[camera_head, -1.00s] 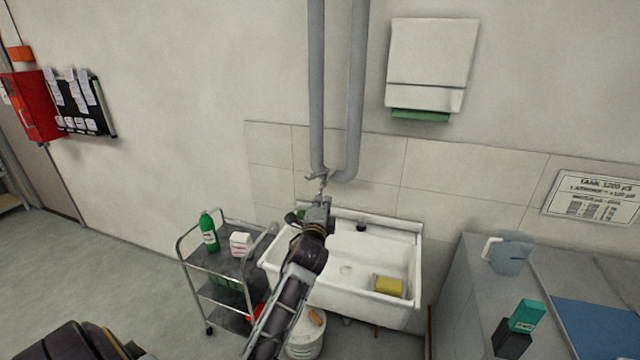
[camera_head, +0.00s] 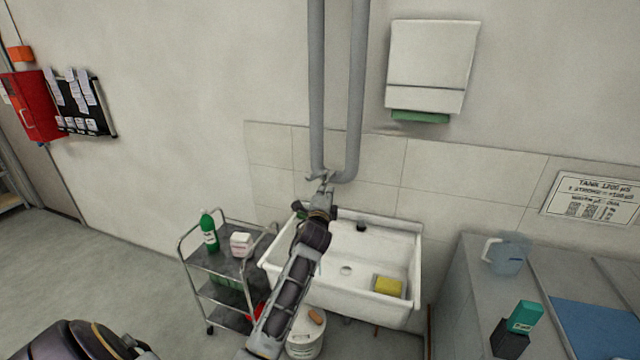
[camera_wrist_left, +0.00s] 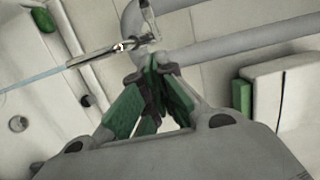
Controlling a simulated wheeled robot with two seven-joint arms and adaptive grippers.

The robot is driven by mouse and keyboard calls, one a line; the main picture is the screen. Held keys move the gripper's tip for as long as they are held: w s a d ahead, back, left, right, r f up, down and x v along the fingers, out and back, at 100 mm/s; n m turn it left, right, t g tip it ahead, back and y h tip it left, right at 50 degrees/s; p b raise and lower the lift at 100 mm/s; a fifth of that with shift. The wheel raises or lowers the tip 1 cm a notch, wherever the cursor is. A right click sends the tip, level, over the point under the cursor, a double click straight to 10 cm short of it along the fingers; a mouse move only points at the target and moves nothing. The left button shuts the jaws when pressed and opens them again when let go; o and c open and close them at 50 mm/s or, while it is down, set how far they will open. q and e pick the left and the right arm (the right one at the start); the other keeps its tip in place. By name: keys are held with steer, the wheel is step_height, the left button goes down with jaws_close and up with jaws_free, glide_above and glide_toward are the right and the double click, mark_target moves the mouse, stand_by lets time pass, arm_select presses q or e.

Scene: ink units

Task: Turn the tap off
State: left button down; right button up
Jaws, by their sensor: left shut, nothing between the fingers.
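The metal tap (camera_wrist_left: 100,51) is at the wall above the sink, with its lever (camera_wrist_left: 147,14) at the top of the left wrist view. A thin pale stream of water (camera_wrist_left: 35,78) runs from its spout. In the head view the tap is mostly hidden behind my left gripper (camera_head: 323,186). The gripper's green-padded fingers show in the left wrist view (camera_wrist_left: 153,66), shut and empty. Their tips are close to the tap body, just below the lever in the picture; I cannot tell whether they touch. My right gripper is not in view.
The white sink (camera_head: 408,226) holds a yellow sponge (camera_head: 388,286). Left of it stands a trolley (camera_head: 217,262) with a green bottle (camera_head: 208,232). A bucket (camera_head: 305,340) is under the sink. Grey pipes (camera_head: 317,90) run up the wall; a counter (camera_head: 465,290) is at right.

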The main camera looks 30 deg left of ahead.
mark_target(322, 176)
arm_select(q)
steer(key=shift+w+a+p, duration=0.7)
steer(key=shift+w+a, duration=1.6)
steer(key=shift+a, duration=0.25)
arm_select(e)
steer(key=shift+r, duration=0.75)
arm_select(q)
steer(key=shift+w, duration=0.1)
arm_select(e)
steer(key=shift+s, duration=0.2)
arm_select(q)
steer(key=shift+a, duration=0.1)
steer(key=shift+s+a+r+h, duration=0.1)
steer(key=shift+s+h, duration=0.15)
steer(key=shift+h, duration=0.05)
steer(key=shift+w+m, duration=0.1)
steer(key=shift+m, duration=0.2)
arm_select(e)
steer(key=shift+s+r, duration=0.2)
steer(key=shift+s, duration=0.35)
